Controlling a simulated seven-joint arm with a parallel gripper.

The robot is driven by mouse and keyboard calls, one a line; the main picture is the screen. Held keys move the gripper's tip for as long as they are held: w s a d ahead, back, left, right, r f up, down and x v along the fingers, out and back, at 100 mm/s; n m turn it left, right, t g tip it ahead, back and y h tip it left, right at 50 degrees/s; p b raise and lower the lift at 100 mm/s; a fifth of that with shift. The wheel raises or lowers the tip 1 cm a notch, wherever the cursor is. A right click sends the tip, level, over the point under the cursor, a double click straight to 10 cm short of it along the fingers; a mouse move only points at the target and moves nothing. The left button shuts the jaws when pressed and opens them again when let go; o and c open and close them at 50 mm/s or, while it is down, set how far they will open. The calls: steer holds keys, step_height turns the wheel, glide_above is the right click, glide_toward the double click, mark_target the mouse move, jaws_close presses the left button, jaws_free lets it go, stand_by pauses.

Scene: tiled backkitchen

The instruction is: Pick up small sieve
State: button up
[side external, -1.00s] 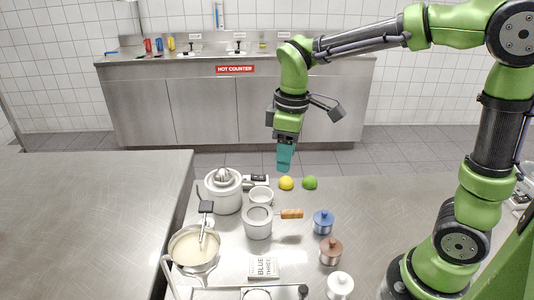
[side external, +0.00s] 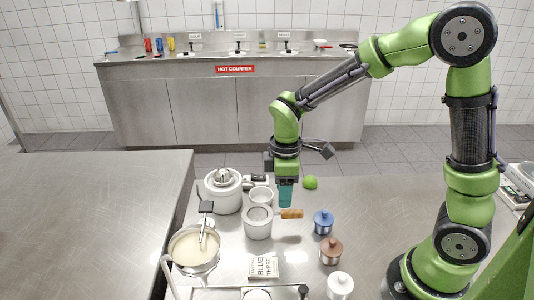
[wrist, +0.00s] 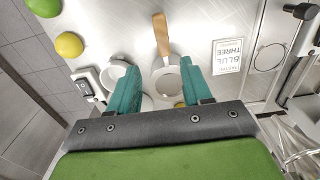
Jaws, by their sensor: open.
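The small sieve, with a round mesh head (side external: 258,213) and a wooden handle (side external: 292,214), rests over a light pot (side external: 257,231) in the side view. The handle points right. In the wrist view the sieve head (wrist: 167,80) lies between and just beyond my fingers, and the wooden handle (wrist: 160,34) points up the picture. My gripper (side external: 285,204) has teal fingers pointing down, close above the handle in the side view; the exact gap is unclear. In the wrist view my gripper (wrist: 159,67) has its fingers apart with nothing held.
A white juicer (side external: 223,192) and a small bowl (side external: 261,194) stand beside the sieve. A pan of pale liquid (side external: 190,247) is at front left. Lidded jars, blue (side external: 323,222), brown (side external: 331,250) and white (side external: 340,285), stand right. A lime (side external: 310,182) lies behind.

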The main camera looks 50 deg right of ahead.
mark_target(283, 211)
steer(key=f, duration=0.5)
steer(key=shift+s+a+f, duration=0.1)
steer(key=shift+s+a, duration=0.1)
steer(key=shift+a, duration=0.1)
jaws_close()
